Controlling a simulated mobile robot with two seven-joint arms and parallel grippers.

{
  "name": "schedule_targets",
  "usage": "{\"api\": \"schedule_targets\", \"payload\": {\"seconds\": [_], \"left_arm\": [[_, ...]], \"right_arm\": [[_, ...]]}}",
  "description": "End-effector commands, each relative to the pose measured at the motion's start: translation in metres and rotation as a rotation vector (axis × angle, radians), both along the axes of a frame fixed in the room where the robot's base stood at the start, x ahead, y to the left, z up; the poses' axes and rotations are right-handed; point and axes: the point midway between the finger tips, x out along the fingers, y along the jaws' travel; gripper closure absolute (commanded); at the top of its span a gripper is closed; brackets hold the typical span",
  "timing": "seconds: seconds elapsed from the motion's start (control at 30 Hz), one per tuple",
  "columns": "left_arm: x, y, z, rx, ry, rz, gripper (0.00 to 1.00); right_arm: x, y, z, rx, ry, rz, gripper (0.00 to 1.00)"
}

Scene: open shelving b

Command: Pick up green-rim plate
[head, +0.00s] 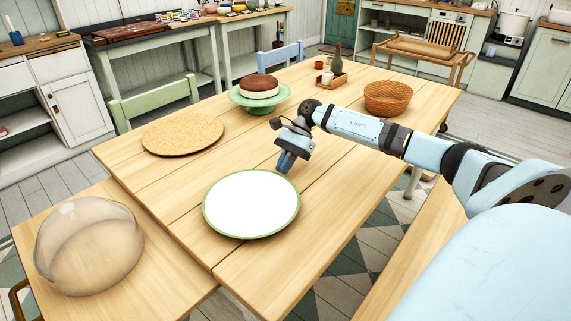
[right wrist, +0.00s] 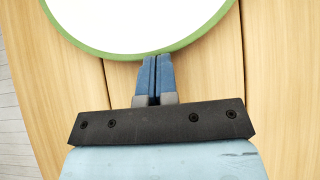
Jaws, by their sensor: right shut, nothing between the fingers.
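The green-rim plate (head: 251,204) lies flat on the wooden table, white inside with a thin green edge. My right gripper (head: 285,163) is shut and empty, just beyond the plate's far right edge in the head view. In the right wrist view the plate (right wrist: 145,20) fills the top, partly cut off by the frame. There the fingertips of my right gripper (right wrist: 157,58) come up to its green rim in the picture; I cannot tell whether they touch it. My left gripper is not in view.
A round cork mat (head: 183,134) lies left of the plate. A cake on a green stand (head: 259,105), a wicker basket (head: 387,98) and a small tray with a bottle stand farther back. A clear dome (head: 90,247) sits at the lower left. The table (head: 330,190) right of the plate is bare.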

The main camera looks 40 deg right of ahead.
Motion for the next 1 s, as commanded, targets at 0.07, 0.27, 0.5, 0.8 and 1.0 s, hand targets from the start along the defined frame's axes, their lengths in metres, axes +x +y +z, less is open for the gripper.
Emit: {"api": "schedule_targets", "payload": {"seconds": [0.07, 0.27, 0.5, 0.8, 1.0], "left_arm": [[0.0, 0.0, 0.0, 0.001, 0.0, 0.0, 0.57], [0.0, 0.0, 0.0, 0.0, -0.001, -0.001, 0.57], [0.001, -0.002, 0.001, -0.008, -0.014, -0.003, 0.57], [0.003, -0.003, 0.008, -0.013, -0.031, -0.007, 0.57], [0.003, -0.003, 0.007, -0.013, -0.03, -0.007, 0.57]], "right_arm": [[0.0, 0.002, 0.0, 0.0, -0.001, 0.001, 1.0], [-0.004, 0.039, -0.001, 0.001, -0.001, 0.006, 1.0], [-0.008, 0.095, 0.0, 0.0, -0.001, 0.003, 1.0], [-0.009, 0.109, 0.0, 0.0, 0.001, 0.001, 1.0], [-0.009, 0.109, 0.0, 0.0, 0.0, 0.0, 1.0]]}}
